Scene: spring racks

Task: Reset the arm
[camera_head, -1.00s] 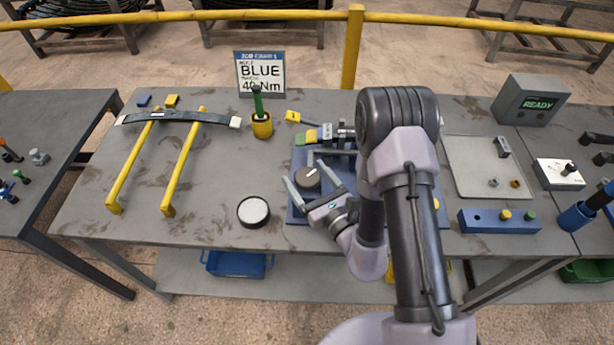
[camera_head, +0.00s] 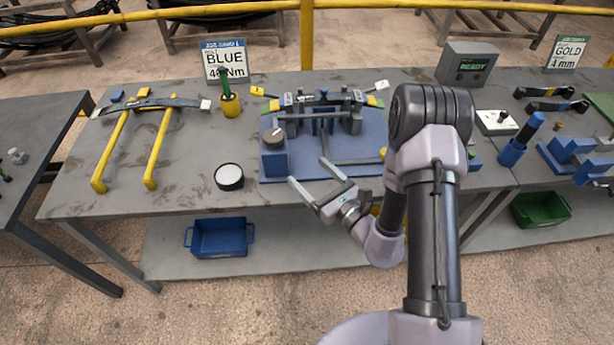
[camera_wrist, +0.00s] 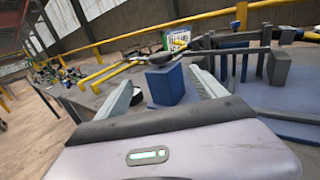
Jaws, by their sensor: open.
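My gripper (camera_head: 307,178) is open and empty at the front edge of the table, in front of the blue fixture (camera_head: 363,140). In the wrist view its two fingers (camera_wrist: 165,98) are spread apart, with the fixture's blue block (camera_wrist: 166,84) seen beyond them and nothing held. The block carries a round dark knob (camera_head: 273,135) on top in the head view. A dark leaf spring (camera_head: 322,102) lies across the fixture's grey supports. My forearm hides the fixture's right part.
Two yellow rails (camera_head: 157,150) bear another leaf spring (camera_head: 150,103) at left. A white-topped round pot (camera_head: 229,176) stands near the front edge. A yellow cup (camera_head: 231,104), a BLUE sign (camera_head: 225,61) and a READY box (camera_head: 468,66) stand behind. A blue bin (camera_head: 219,238) sits on the lower shelf.

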